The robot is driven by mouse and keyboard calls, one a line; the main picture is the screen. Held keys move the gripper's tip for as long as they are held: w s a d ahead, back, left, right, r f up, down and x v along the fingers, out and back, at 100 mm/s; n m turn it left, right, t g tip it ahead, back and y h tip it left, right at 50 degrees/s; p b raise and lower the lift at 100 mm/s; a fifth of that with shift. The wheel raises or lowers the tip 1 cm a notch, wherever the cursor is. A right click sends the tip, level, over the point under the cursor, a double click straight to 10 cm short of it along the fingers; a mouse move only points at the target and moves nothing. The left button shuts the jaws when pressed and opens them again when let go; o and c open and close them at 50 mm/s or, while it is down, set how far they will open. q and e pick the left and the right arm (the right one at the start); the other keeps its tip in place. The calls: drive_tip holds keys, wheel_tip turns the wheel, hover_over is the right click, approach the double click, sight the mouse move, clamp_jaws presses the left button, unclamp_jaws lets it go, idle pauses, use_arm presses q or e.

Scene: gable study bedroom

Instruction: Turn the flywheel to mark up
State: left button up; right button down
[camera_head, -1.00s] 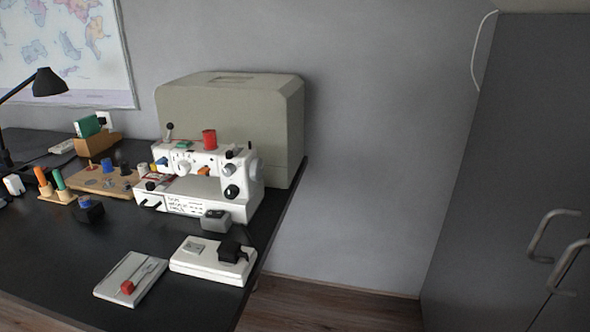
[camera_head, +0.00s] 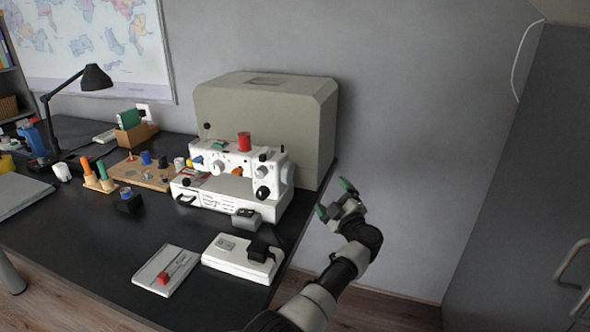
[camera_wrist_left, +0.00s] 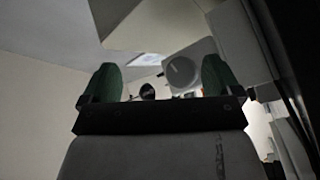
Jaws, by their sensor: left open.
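A white sewing machine (camera_head: 238,171) stands on the black desk. Its flywheel (camera_head: 288,173) is the pale round wheel on its right end, seen nearly edge-on. In the left wrist view the flywheel (camera_wrist_left: 181,72) shows face-on as a grey disc, between the fingers and nearer the right one. My left gripper (camera_head: 334,199) is open and empty, right of the machine and apart from the flywheel. Its two green-tipped fingers (camera_wrist_left: 161,80) also show in the left wrist view. My right gripper is not in view.
A large grey-green case (camera_head: 265,115) stands behind the machine. A white pedal-like box (camera_head: 240,256) and a white board with a red slider (camera_head: 166,271) lie in front. A grey cabinet (camera_head: 520,180) stands at the right. The space between desk and cabinet is free.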

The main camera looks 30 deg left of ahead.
sight(292, 174)
use_arm(q)
wheel_tip(292, 174, up, 6)
drive_tip(key=s+a+n+g+p, duration=0.1)
drive_tip(key=s+a+n+g, duration=0.1)
drive_tip(key=n+g, duration=0.6)
drive_tip(key=a, duration=0.3)
drive_tip(key=a+f+m+g, duration=0.1)
drive_tip(key=a, duration=0.1)
drive_tip(key=w+a+f+g, duration=0.1)
drive_tip(key=a, duration=0.2)
drive_tip(key=shift+a+m+h, duration=0.35)
drive_tip(key=shift+m+h, duration=0.05)
drive_tip(key=shift+a+b, duration=0.3)
drive_tip(key=shift+a, duration=0.15)
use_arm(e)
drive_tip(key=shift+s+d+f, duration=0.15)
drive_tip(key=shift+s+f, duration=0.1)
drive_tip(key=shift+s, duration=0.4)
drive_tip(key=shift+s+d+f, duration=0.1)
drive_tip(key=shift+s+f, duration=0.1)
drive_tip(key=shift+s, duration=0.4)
use_arm(q)
drive_tip(key=shift+f, duration=0.1)
drive_tip(key=c, duration=0.9)
